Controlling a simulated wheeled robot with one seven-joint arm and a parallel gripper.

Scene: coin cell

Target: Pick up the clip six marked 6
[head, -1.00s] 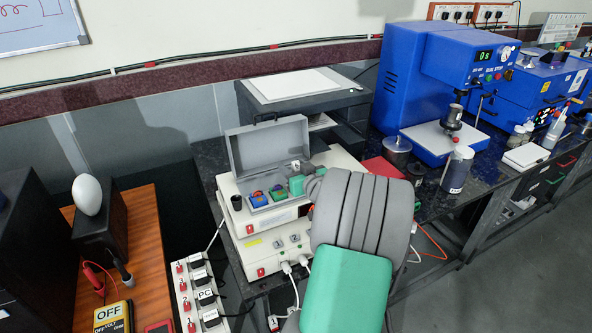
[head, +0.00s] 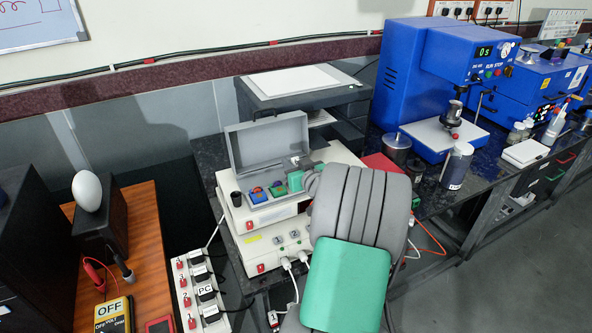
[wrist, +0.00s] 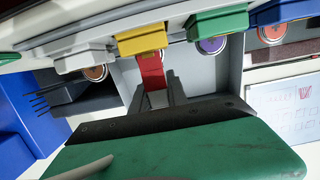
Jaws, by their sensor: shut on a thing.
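My gripper (wrist: 158,97) shows in the wrist view with its two grey fingers close together on a narrow red piece (wrist: 151,70). The red piece meets a yellow clip-like block (wrist: 140,40); I cannot tell whether they are one part. No mark 6 is readable. White (wrist: 84,61), green (wrist: 217,22) and blue (wrist: 282,10) blocks stand in the same row, with round discs beside them. In the head view my gripper (head: 300,165) is at the open grey case (head: 268,143), largely hidden by my wrist.
The case sits on stacked white instruments (head: 262,213). Small blue blocks (head: 258,195) lie left of my gripper. A metal cylinder (head: 396,149) and the blue press (head: 415,75) stand to the right. A switch strip (head: 198,290) is in front.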

